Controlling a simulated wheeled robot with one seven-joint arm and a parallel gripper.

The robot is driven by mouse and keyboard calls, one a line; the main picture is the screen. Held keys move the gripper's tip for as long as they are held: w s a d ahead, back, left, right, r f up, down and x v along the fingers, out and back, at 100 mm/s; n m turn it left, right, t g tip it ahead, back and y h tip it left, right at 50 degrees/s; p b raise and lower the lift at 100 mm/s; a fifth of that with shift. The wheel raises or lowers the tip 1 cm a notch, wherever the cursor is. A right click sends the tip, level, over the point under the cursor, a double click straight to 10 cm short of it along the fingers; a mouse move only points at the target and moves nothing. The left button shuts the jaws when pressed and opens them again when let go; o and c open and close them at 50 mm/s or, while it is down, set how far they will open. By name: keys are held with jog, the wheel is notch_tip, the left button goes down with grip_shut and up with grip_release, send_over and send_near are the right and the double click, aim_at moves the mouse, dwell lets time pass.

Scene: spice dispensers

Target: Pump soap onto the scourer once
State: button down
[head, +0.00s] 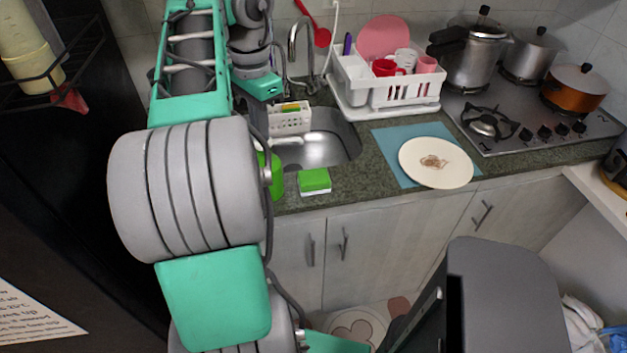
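The scourer (314,180), a block with a green top and a white lower part, lies on the counter's front edge, right of the sink's front left corner. A green object (273,176), which may be the soap dispenser, stands just left of it. My arm covers most of this object, and its pump top cannot be made out. The end of my arm, with my gripper (264,88), is above the counter behind the sink's left side, apart from the scourer. Its fingers cannot be made out clearly.
The sink (325,150) has a tap (303,50) and a white caddy (290,120) with a sponge. A white dish rack (390,90) stands behind. A plate (436,170) lies on a blue mat (392,150) at right. Pots stand around the stove (540,120). A dark tall unit is at left.

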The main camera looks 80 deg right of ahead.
jog(key=shift+r+p, duration=1.6)
jog(key=shift+r, duration=0.2)
notch_tip(320, 180, up, 6)
jog(key=p, duration=0.5)
jog(key=shift+p, duration=0.4)
